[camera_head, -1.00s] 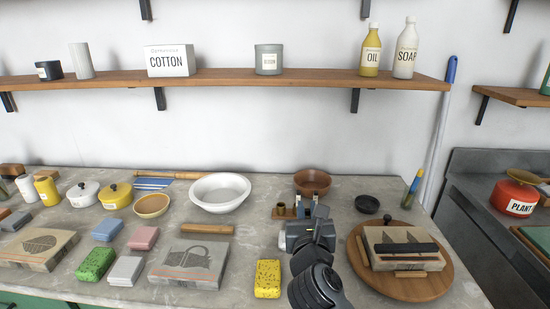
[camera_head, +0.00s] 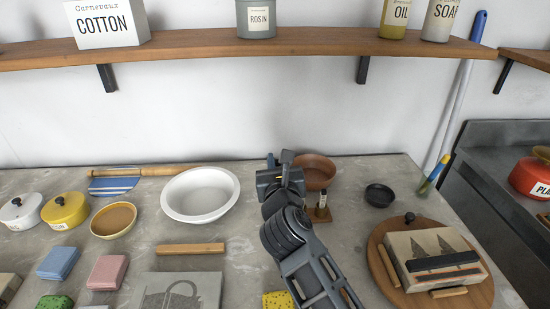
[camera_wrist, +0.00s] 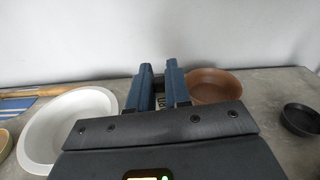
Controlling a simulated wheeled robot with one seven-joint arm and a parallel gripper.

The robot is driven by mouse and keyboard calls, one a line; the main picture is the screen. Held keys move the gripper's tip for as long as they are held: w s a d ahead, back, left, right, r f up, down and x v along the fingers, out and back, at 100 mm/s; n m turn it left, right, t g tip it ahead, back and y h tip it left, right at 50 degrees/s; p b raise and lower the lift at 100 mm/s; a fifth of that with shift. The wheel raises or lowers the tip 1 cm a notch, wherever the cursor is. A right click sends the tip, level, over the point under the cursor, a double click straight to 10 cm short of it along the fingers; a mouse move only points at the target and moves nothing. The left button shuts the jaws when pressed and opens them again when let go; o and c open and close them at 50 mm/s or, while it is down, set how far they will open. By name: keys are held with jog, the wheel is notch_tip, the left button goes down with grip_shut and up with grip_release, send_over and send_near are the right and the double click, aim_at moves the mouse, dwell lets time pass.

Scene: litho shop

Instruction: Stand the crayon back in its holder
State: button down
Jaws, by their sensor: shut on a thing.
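My gripper (camera_head: 281,163) is at the back of the counter, in front of the wall and just left of the brown bowl. Its two dark blue fingers (camera_wrist: 160,72) stand a little apart in the wrist view and are closed on the crayon. The crayon is hardly visible: only a pale patch shows between the fingers, and I cannot tell its tilt. The small wooden holder (camera_head: 318,214) stands right of my gripper, before the brown bowl. A small dark, labelled upright piece (camera_head: 322,201) is on it. My gripper and arm hide the holder's left part.
The brown bowl (camera_head: 318,170) is close behind the holder. A white basin (camera_head: 200,194) lies to the left, a black dish (camera_head: 379,195) to the right. A round wooden board (camera_head: 386,280) carries a stone block. The shelf (camera_head: 230,45) runs above. Bare counter lies around the holder's right side.

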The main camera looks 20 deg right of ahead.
jog(key=shift+f+b, duration=2.7)
jog(key=shift+f, duration=0.15)
jog(key=shift+f+b, duration=0.75)
jog(key=shift+f, duration=0.75)
jog(key=c, duration=1)
grip_release()
jog(key=shift+s, duration=0.1)
jog(key=v, duration=0.7)
jog(key=shift+s+a, duration=0.1)
jog(key=shift+s, duration=0.25)
